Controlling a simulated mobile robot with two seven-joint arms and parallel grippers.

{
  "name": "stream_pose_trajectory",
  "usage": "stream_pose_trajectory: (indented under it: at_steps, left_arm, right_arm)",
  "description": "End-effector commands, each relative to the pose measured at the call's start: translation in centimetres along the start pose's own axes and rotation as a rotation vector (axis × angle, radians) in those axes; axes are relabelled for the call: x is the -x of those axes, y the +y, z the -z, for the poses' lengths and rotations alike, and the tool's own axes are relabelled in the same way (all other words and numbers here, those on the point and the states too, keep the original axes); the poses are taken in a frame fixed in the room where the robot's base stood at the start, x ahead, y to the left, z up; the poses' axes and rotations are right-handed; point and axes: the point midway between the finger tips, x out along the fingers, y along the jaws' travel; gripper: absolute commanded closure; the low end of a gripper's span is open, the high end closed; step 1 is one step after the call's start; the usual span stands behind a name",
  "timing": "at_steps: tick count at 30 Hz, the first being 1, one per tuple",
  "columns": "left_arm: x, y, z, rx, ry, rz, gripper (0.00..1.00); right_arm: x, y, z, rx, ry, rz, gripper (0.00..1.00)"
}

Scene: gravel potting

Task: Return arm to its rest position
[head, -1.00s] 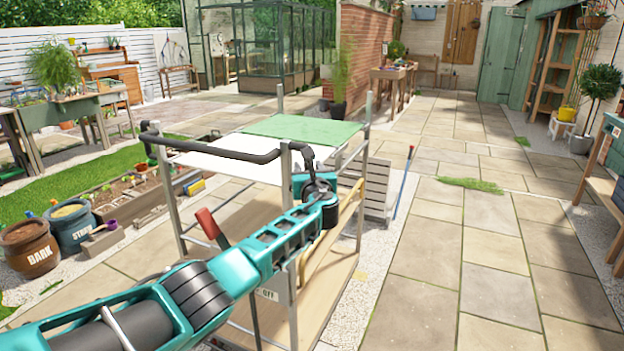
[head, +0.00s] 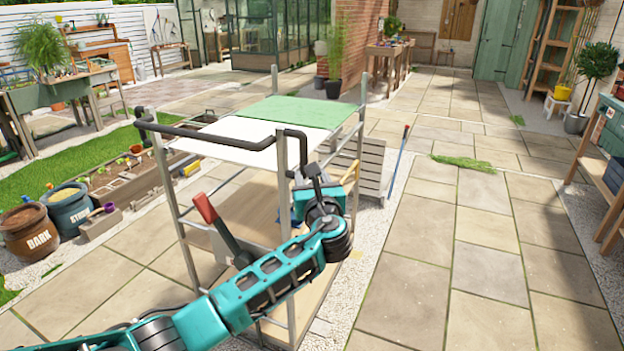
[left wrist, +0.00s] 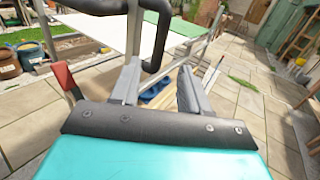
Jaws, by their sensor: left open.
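My left arm (head: 265,285) reaches in from the lower left of the head view. My left gripper (head: 314,183) is at its far end, beside the near right post of a metal-framed cart (head: 279,180). In the left wrist view the two fingers (left wrist: 160,90) stand apart with no object seen held between them. A blue thing (left wrist: 158,90) shows beyond the fingers, partly hidden. I cannot tell whether the gripper touches the cart. My right gripper is in neither view.
The cart has a black handle (head: 215,142), a white and green top (head: 300,112) and a red-handled lever (head: 205,207). Slatted grey wood (head: 372,168) and a blue pole (head: 398,160) stand behind it. Pots (head: 30,232) stand left.

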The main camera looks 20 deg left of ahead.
Motion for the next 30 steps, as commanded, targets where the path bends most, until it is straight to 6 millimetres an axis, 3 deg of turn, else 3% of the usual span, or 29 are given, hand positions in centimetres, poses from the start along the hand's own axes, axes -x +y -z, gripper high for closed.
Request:
stream_pose_trajectory:
  at_steps: [15, 18, 20, 23, 27, 30]
  left_arm:
    - [0.4, 0.0, 0.0, 0.000, 0.000, 0.000, 0.54]
    - [0.7, 0.0, 0.8, 0.025, 0.019, 0.009, 0.54]
    - [1.3, 0.0, 2.4, 0.077, 0.058, 0.027, 0.54]
    - [3.3, 0.1, 6.8, 0.250, 0.178, 0.066, 0.54]
    - [8.3, 0.8, 14.4, 0.635, 0.421, 0.084, 0.54]
    - [12.3, 1.7, 18.7, 0.938, 0.589, 0.044, 0.54]
  right_arm:
    - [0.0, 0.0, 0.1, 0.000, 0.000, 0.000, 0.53]
    - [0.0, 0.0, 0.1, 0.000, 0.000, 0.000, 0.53]
    - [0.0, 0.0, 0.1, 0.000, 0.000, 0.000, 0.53]
    - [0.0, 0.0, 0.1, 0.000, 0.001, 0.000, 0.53]
    - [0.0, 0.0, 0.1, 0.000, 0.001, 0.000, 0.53]
    - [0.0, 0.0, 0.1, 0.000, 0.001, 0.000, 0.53]
